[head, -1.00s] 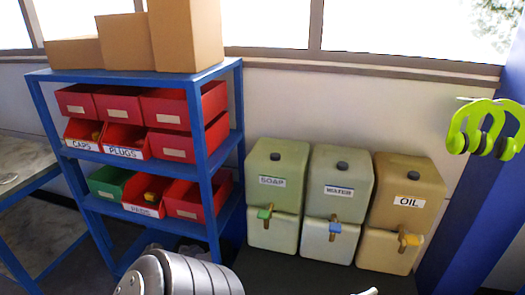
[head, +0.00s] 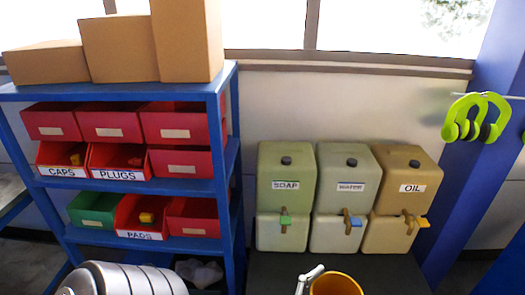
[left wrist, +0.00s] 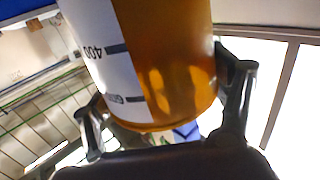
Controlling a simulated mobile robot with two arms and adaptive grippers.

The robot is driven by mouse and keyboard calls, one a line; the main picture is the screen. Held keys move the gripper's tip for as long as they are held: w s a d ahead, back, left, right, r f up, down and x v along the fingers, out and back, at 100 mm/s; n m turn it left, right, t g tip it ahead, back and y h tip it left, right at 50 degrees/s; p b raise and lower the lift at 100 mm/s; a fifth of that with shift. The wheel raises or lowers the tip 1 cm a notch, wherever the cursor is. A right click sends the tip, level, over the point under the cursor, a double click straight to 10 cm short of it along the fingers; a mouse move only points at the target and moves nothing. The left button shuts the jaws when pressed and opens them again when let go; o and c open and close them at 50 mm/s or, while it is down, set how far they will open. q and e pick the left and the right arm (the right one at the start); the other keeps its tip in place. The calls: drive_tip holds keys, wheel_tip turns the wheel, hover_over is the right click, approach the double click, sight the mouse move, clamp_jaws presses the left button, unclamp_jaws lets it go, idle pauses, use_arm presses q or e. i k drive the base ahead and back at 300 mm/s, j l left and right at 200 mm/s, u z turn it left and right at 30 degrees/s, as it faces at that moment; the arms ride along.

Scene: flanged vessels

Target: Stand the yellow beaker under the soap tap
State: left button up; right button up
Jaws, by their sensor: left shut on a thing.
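The yellow beaker (head: 337,285) shows its round open rim at the bottom of the head view; its lower part is cut off. In the left wrist view the beaker (left wrist: 165,65) is amber, with a white scale strip. My left gripper (left wrist: 165,104) is shut on it, one finger on each side. A finger of it (head: 309,278) shows beside the rim in the head view. The soap tap (head: 285,221) is green, on the front of the left, green vessel labelled SOAP (head: 286,180). The beaker is apart from it, nearer to me. My right gripper is not in view.
The WATER vessel (head: 345,180) with a blue tap and the OIL vessel (head: 407,180) with a yellow tap stand to the right of SOAP. A blue rack (head: 110,185) with red and green bins stands at left. The dark surface before the vessels (head: 275,270) looks clear.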

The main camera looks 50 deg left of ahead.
sight(281, 270)
drive_tip(key=j, duration=1.15)
drive_tip(key=i+j, duration=0.1)
drive_tip(key=j, duration=0.25)
